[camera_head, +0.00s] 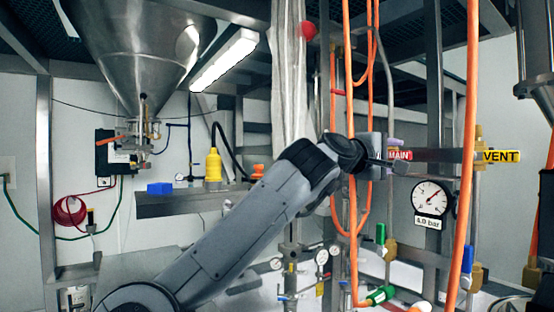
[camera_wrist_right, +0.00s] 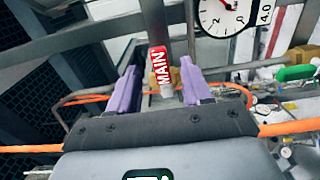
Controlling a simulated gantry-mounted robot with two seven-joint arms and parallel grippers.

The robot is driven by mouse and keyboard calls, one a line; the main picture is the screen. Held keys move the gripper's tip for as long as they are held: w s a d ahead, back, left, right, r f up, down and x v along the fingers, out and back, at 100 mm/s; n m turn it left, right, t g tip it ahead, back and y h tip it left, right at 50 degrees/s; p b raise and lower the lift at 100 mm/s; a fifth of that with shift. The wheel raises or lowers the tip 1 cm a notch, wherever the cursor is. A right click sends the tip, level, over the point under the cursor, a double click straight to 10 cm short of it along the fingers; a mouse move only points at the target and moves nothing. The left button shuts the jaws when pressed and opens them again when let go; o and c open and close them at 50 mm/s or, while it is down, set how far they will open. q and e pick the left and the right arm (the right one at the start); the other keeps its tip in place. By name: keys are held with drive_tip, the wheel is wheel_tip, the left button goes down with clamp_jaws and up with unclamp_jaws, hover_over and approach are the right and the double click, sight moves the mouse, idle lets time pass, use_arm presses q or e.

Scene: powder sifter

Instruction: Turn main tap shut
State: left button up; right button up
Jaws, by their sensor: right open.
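The main tap shows as a red handle marked MAIN (camera_head: 400,155), beside my right gripper (camera_head: 388,160) in the head view. In the right wrist view the red MAIN handle (camera_wrist_right: 159,68) stands between the tips of the two purple fingers of my right gripper (camera_wrist_right: 159,75). The gripper is open, with a gap visible on both sides of the handle. A brass-coloured part shows just behind the handle. The gripper's wrist hides part of the tap in the head view. My left gripper is not in view.
A yellow VENT handle (camera_head: 500,156) is to the right on the pipework. A pressure gauge (camera_head: 430,197) hangs below, and also shows in the wrist view (camera_wrist_right: 226,14). Orange hoses (camera_head: 467,150) hang near the arm. A green-handled valve (camera_head: 381,234) is lower down.

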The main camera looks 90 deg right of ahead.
drive_tip(key=shift+v, duration=2.65)
